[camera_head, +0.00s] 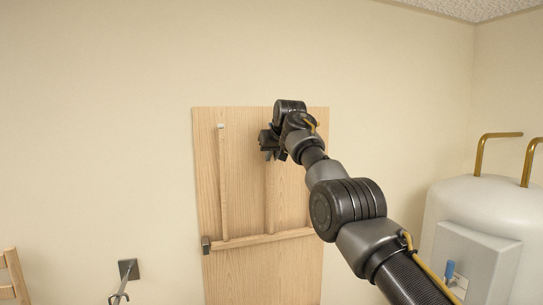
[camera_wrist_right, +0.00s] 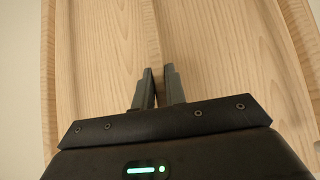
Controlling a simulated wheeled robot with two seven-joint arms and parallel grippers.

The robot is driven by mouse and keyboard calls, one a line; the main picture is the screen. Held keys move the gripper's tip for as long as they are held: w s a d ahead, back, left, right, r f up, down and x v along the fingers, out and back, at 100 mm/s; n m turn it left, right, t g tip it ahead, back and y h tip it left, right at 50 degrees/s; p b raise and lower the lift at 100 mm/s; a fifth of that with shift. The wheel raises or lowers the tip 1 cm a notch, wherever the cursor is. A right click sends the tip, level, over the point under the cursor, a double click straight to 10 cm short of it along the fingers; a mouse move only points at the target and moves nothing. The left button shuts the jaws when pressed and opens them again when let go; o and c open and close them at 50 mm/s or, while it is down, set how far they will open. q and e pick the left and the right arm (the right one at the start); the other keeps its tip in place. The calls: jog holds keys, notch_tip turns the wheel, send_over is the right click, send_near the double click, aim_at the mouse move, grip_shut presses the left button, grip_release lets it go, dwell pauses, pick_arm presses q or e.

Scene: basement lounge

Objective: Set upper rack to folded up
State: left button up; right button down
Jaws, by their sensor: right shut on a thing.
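The upper rack (camera_head: 223,190) is a light wooden frame on a tall wooden board (camera_head: 208,150). Its slats stand upright, close along the board's face, rising from a horizontal bar (camera_head: 262,239); any gap behind them is hard to judge. A dark bracket (camera_head: 206,245) sits at the bar's left end. My right gripper (camera_head: 269,154) is at the upper part of the middle slat (camera_head: 270,195). In the right wrist view, its fingers (camera_wrist_right: 158,88) are shut on the thin slat (camera_wrist_right: 155,45). My arm hides the rack's right side. My left gripper is out of view.
A white tank (camera_head: 475,205) with brass pipes (camera_head: 480,150) stands at the right. A dark wall fitting (camera_head: 129,270) and a wooden piece (camera_head: 14,272) are at the lower left. The wall left of the board is otherwise clear.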

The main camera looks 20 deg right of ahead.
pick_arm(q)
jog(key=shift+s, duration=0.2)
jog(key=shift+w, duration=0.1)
